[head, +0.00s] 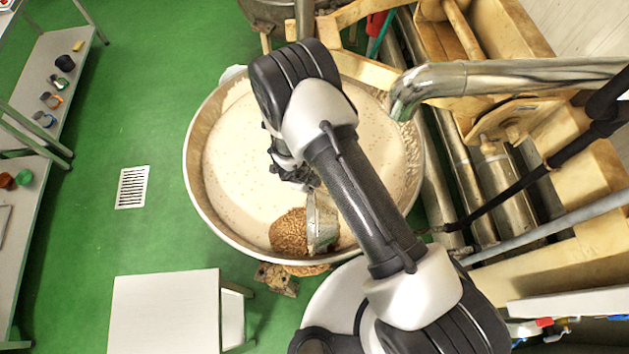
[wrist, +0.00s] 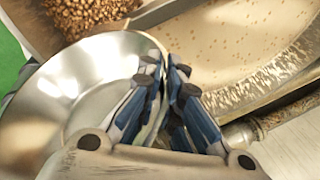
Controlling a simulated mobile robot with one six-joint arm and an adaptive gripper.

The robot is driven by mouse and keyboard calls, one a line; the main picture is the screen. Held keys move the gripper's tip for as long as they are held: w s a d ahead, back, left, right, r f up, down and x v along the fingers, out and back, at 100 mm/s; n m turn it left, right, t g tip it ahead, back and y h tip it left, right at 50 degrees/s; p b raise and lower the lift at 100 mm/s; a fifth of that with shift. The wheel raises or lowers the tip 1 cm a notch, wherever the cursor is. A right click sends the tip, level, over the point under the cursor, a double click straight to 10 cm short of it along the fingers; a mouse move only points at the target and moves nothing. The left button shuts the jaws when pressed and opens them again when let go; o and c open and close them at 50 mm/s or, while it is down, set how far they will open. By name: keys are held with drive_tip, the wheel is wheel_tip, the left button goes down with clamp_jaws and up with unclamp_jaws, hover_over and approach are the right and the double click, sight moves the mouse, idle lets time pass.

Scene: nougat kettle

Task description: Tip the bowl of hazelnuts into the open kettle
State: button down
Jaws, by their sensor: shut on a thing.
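The open kettle (head: 192,190) is a wide round metal vessel holding a pale creamy mass. My gripper (head: 303,182) is over the kettle, partly hidden by my arm. In the wrist view its fingers (wrist: 165,85) are shut on the rim of the shiny metal bowl (wrist: 98,75). The bowl also shows in the head view (head: 323,222), tipped on its side above the near part of the kettle. The visible inside of the bowl looks empty. A brown heap of hazelnuts (head: 288,232) lies on the mass beside the bowl; it also shows in the wrist view (wrist: 88,12).
A curved steel pipe (head: 480,78) reaches toward the kettle's right side, with wooden machine beams (head: 520,125) behind. A white table (head: 165,310) stands at the lower left.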

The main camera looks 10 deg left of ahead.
drive_tip(key=shift+s+a+f+h+b, duration=0.15)
drive_tip(key=shift+a+f+h+b, duration=0.15)
drive_tip(key=shift+a+h+b, duration=0.2)
drive_tip(key=s+a+n+t+h+b, duration=0.1)
drive_tip(key=a+h+b, duration=0.6)
drive_tip(key=b, duration=0.9)
drive_tip(key=shift+s+a+f+t+h+b, duration=0.3)
drive_tip(key=shift+s+a+f, duration=0.1)
drive_tip(key=shift+a, duration=0.95)
drive_tip(key=shift+r, duration=0.1)
